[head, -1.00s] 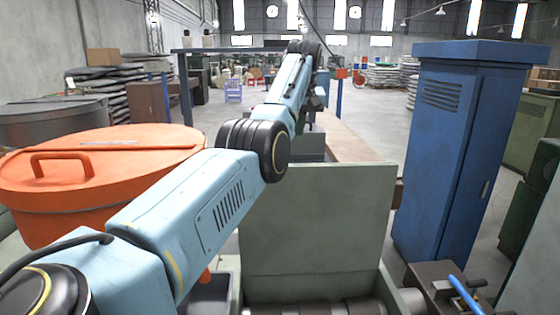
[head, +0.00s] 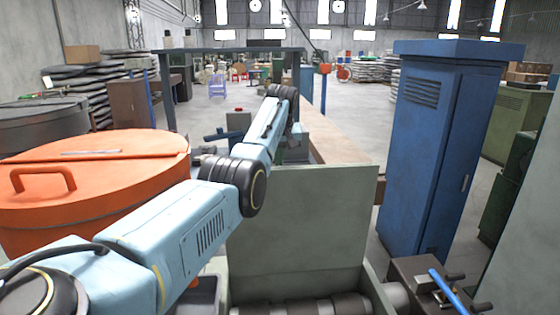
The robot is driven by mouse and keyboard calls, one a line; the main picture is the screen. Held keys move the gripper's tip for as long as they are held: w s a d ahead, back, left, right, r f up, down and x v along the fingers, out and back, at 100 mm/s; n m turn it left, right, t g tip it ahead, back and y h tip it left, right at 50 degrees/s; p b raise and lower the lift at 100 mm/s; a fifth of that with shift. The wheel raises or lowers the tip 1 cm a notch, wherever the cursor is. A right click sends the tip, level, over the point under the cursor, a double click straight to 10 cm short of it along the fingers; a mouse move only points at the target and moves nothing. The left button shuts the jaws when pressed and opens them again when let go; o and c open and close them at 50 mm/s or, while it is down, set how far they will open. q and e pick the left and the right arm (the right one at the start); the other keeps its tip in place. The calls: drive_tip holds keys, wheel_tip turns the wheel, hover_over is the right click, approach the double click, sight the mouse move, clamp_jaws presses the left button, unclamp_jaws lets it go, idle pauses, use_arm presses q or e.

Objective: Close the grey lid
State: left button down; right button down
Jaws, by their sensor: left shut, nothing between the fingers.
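The grey lid (head: 300,225) stands upright and open in the head view, its broad flat face towards me. Below it is the grey box (head: 375,285) it belongs to, with dark and light rollers (head: 310,306) showing in the opening. My left arm reaches in from the lower left, past the lid's left side. Its wrist bends down beyond the lid's top edge. My left gripper (head: 292,152) is small there, shut and empty, and partly hidden behind the lid. Whether it touches the lid I cannot tell. My right gripper is not in view.
A large orange drum with a handled cover (head: 95,180) stands at the left, close to my arm. A tall blue cabinet (head: 440,150) stands at the right. A small device with a blue lever (head: 445,285) sits right of the box. A long bench (head: 335,148) runs behind the lid.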

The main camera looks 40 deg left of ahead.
use_arm(q)
drive_tip(key=shift+s+d, duration=0.9)
drive_tip(key=shift+d, duration=0.2)
